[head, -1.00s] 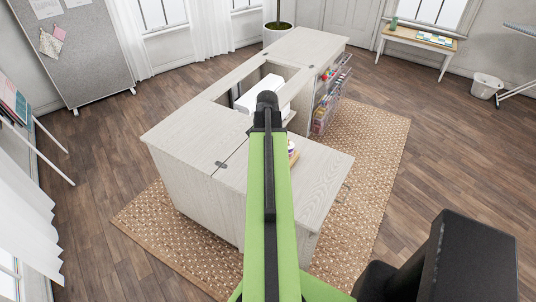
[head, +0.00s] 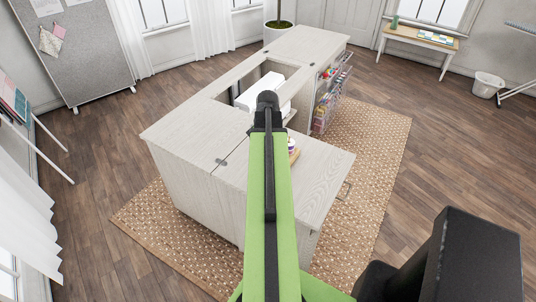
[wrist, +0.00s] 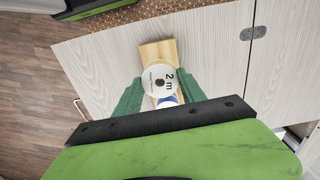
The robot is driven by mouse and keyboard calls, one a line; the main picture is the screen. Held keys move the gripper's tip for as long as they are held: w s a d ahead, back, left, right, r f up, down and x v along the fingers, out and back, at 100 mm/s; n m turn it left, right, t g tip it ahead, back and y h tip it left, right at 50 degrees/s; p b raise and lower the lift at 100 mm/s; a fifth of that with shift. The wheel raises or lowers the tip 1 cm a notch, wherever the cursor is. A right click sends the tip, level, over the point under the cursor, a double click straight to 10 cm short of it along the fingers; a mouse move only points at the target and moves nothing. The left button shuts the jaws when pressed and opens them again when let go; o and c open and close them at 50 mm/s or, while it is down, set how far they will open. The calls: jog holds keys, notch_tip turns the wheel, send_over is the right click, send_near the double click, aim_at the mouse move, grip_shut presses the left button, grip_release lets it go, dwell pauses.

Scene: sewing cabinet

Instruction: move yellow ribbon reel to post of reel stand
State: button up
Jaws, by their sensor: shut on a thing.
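The held reel shows a round white face marked "2 m" with a dark centre hole, so I take it for the yellow ribbon reel (wrist: 158,78); its ribbon colour is hidden. My gripper (wrist: 159,91) has its green fingers on either side of it and is shut on it. The pale wooden reel stand (wrist: 157,51) lies beyond and beneath the reel on the cabinet top. Its post is hidden, and I cannot tell whether the reel touches the stand. In the head view my arm covers the gripper; part of the stand (head: 294,156) shows beside it.
A small blue and white item (wrist: 167,102) shows close below the reel, partly covered by my gripper. The pale cabinet top (head: 320,170) is clear around the stand. A cabinet opening with a white object (head: 262,92) inside lies beyond. Wire baskets (head: 328,100) hang at the cabinet's right side.

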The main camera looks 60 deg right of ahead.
jog(key=shift+f, duration=0.15)
jog(key=shift+f+b, duration=1.25)
jog(key=shift+b, duration=0.1)
jog(key=o, duration=1.4)
notch_tip(320, 180, up, 17)
jog(key=p, duration=1.7)
jog(key=shift+r, duration=0.2)
